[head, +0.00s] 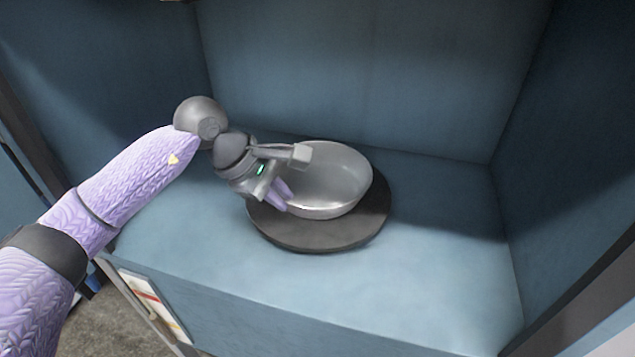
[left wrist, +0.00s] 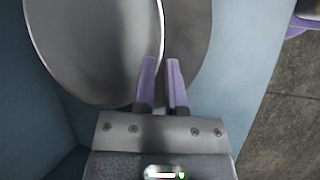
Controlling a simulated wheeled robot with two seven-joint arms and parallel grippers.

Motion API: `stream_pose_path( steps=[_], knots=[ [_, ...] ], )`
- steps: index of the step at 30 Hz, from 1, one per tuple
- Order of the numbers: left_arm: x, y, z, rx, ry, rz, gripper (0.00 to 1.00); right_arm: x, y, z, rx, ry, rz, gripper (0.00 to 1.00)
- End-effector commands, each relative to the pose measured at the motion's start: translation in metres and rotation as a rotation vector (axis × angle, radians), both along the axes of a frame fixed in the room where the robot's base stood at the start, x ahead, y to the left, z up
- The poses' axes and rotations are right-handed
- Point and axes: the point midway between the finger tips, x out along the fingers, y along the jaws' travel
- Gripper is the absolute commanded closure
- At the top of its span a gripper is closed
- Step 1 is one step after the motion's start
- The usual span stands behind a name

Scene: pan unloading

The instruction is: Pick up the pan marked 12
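A round silver pan (head: 335,180) stands over a dark round plate (head: 320,238) inside a blue-walled bay. No number is readable on the pan. My left gripper (head: 280,196) is at the pan's left rim, with its purple fingers pointing down. In the left wrist view the pan (left wrist: 92,45) fills the upper left. The left gripper's fingers (left wrist: 162,66) are close together, with the rim running between them; they look closed on it. The hand covers part of the pan's left side in the head view. My right gripper is out of view.
Blue walls (head: 350,70) rise behind and at both sides of the bay. Its floor (head: 430,250) is bare right of the plate. A card with red marks (head: 150,303) is on the bay's front at lower left. Grey ground (left wrist: 278,120) shows in the left wrist view.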

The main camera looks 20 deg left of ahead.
Motion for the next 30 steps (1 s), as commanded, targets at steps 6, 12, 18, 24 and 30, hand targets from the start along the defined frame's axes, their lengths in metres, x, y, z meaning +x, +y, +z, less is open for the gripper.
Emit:
stream_pose_path(
  steps=[6, 12, 18, 24, 30],
  knots=[
    [0.012, -0.019, -0.036, -0.004, 0.002, 0.001, 0.86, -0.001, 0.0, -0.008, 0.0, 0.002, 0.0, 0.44],
    [0.014, -0.02, -0.039, -0.002, 0.001, 0.001, 0.86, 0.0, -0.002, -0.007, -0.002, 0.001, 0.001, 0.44],
    [0.014, -0.02, -0.039, -0.004, 0.001, 0.001, 1.0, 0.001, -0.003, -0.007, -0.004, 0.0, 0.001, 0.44],
    [0.014, -0.02, -0.039, -0.004, 0.001, 0.001, 1.0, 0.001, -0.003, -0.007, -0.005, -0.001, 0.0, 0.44],
    [0.014, -0.02, -0.039, -0.004, 0.001, 0.001, 1.0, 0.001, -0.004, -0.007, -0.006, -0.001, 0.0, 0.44]
  ],
)
